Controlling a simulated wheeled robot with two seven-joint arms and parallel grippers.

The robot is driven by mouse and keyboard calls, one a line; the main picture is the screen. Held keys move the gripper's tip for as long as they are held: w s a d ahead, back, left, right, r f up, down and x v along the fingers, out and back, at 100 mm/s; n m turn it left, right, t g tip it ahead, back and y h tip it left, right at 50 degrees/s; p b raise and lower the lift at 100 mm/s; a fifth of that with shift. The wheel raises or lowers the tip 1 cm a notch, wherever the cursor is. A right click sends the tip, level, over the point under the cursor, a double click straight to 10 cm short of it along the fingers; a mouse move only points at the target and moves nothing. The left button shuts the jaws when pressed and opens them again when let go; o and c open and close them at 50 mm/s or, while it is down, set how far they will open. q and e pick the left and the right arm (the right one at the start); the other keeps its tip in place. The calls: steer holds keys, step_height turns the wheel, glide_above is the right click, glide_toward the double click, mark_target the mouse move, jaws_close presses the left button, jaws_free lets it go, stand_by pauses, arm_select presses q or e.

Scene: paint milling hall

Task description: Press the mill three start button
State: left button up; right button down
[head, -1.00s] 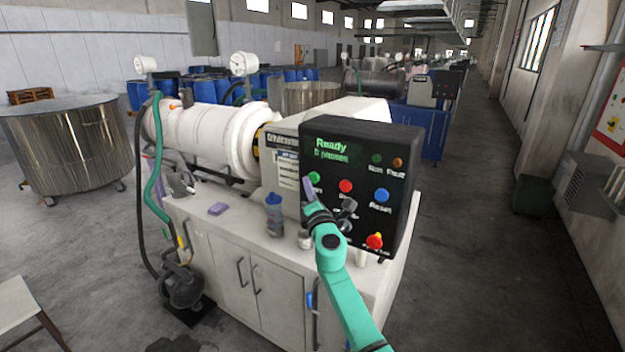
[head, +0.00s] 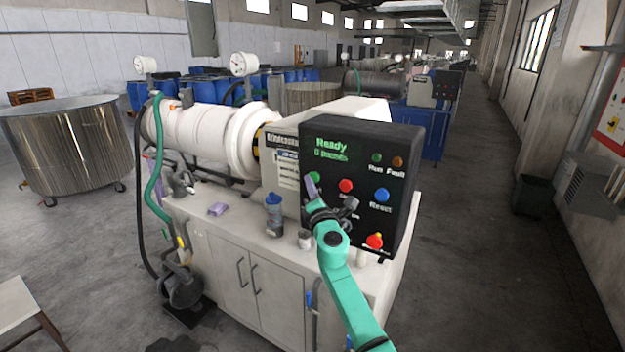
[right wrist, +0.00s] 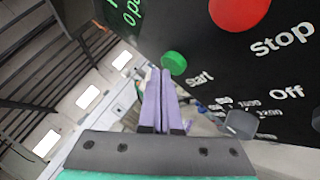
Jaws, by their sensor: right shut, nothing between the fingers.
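The black control panel (head: 345,225) faces me on the mill's white cabinet, with its display lit green and reading "Ready". The green start button (head: 316,176) is at its upper left; in the right wrist view the green button (right wrist: 174,62) stands out beside the label "Start". My right gripper (head: 310,183) is shut and empty, its purple fingers together. In the right wrist view the fingertips (right wrist: 160,74) are right by the button, just left of and below it; I cannot tell whether they touch. My left gripper is not in view.
A grey selector knob (right wrist: 240,124) is near the fingers.

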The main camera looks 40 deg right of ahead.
steer(key=shift+w+d, duration=0.1)
steer(key=shift+d, duration=0.35)
stand_by(0.5)
stand_by(0.3)
steer(key=shift+s+a, duration=0.3)
steer(key=shift+a, duration=0.5)
steer(key=a, duration=0.2)
steer(key=s+a+p, duration=0.1)
steer(key=a, duration=0.1)
steer(key=shift+s+a, duration=0.2)
steer(key=shift+a, duration=0.2)
steer(key=shift+f, duration=0.15)
